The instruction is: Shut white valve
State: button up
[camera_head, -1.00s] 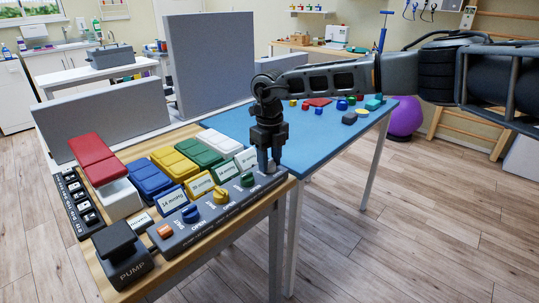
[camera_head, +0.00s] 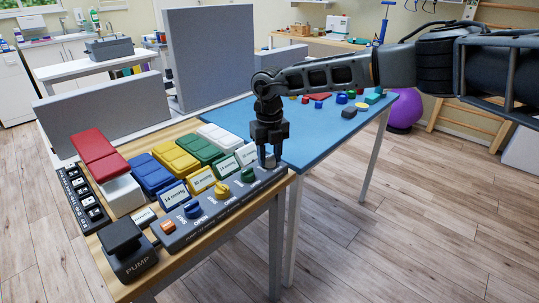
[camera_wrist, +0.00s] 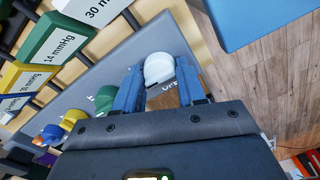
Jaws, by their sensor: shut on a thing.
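The white valve (camera_wrist: 158,68) is a rounded knob at the far end of a grey valve panel (camera_head: 205,227). In the wrist view it sits between the two blue fingers of my gripper (camera_wrist: 160,84). In the head view my gripper (camera_head: 270,163) points down at the panel's right end, and its fingers largely hide the white valve. My gripper is shut on the knob. Part of a printed word shows beside the knob in the wrist view; the knob's exact setting cannot be told.
Green (camera_head: 247,175), yellow (camera_head: 222,189) and blue (camera_head: 192,209) valves line the same panel. Coloured pads with mmHg labels stand behind them. A black pump (camera_head: 128,246) is at the near left. A blue table (camera_head: 330,135) with small coloured pieces adjoins on the right.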

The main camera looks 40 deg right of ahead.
aim_at(270, 156)
jog(key=o, duration=1.1)
jog(key=shift+c, duration=0.2)
jog(key=shift+r, duration=3.9)
